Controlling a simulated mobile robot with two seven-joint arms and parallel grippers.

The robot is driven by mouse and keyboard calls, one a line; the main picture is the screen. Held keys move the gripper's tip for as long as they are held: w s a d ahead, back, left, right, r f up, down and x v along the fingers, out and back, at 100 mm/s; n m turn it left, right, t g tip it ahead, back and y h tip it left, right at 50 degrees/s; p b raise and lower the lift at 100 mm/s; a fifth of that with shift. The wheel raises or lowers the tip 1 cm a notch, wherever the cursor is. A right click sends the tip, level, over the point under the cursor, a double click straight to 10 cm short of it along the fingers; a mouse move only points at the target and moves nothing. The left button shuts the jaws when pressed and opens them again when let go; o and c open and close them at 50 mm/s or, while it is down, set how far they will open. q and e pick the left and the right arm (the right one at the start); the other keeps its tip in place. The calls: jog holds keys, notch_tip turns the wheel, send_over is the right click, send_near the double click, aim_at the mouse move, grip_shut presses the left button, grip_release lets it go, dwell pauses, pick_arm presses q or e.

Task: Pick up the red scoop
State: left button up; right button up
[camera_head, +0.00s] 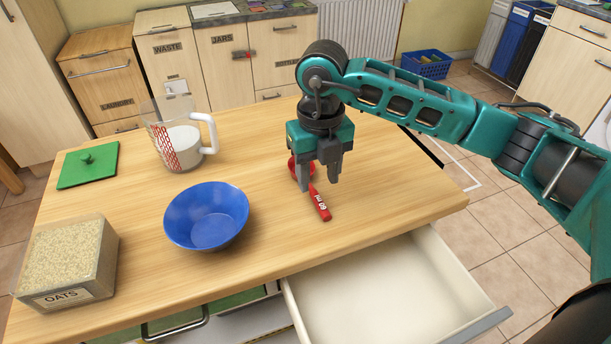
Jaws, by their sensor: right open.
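The red scoop (319,204) lies on the wooden table, right of the blue bowl. Its handle, with white lettering, points toward the table's front edge. Its round cup (293,166) is at the far end and partly hidden behind my gripper. My right gripper (319,184) is open and points down over the scoop, near where the handle meets the cup. The fingers appear one on each side, though I cannot tell whether they touch the scoop. My left gripper is not in view.
A blue bowl (206,217), a box of oats (68,262), a measuring cup (163,146) with white contents and a green lid (88,166) stand on the table (255,150). An open drawer (390,290) juts out below the front edge. The table's right side is clear.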

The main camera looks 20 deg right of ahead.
aim_at(318, 198)
jog(key=shift+w+d+f, duration=0.15)
jog(key=shift+f, duration=2.6)
jog(key=shift+c, duration=0.4)
grip_shut()
